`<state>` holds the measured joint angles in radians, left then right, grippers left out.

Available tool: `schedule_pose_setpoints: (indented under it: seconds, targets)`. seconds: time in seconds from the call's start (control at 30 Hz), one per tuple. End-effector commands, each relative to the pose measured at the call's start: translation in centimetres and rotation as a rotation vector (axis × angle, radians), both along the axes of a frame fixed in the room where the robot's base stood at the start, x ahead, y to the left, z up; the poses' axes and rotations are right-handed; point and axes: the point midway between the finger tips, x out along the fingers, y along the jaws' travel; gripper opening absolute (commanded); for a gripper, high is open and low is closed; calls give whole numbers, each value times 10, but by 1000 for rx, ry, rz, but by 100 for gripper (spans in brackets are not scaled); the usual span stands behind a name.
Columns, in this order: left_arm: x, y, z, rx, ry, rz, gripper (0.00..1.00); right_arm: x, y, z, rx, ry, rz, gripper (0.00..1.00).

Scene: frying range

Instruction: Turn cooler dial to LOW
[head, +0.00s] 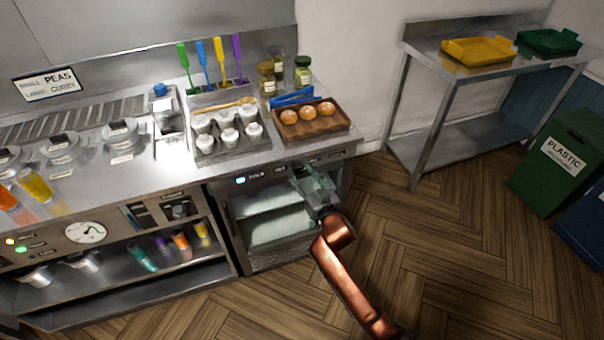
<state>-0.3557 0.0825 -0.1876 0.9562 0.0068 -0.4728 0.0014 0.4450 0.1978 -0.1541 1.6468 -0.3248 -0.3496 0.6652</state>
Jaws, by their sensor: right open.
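The cooler (237,222) stands under the right end of the counter, with pale shelves showing inside. Its control strip (262,176) runs along the top edge, with a small lit display (240,181) at the left and small labels that I cannot read. The cooler's dial cannot be made out clearly; my right gripper covers part of the strip. My right gripper (305,172) is open and empty, right at the right part of the strip. I cannot tell whether its fingers touch anything. My left gripper is not in view.
Above the cooler, a wooden tray (338,128) holds brown round items beside a rack of white-lidded cups (228,138). A panel with a round gauge (85,232) is at left. A steel table (425,105) and green plastic bin (556,165) stand at right. The floor between is clear.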

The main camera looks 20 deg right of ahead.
Motion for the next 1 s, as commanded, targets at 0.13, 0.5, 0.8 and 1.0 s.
schedule_pose_setpoints:
  seconds: [0.13,0.5,0.8,1.0]
  targets:
    - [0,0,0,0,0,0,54,0,0,0,-1,0,0,41]
    - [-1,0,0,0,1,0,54,0,0,0,-1,0,0,16]
    - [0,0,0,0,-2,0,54,-1,0,0,-5,0,0,4]
    - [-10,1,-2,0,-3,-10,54,-1,-1,2,-51,-2,0,4]
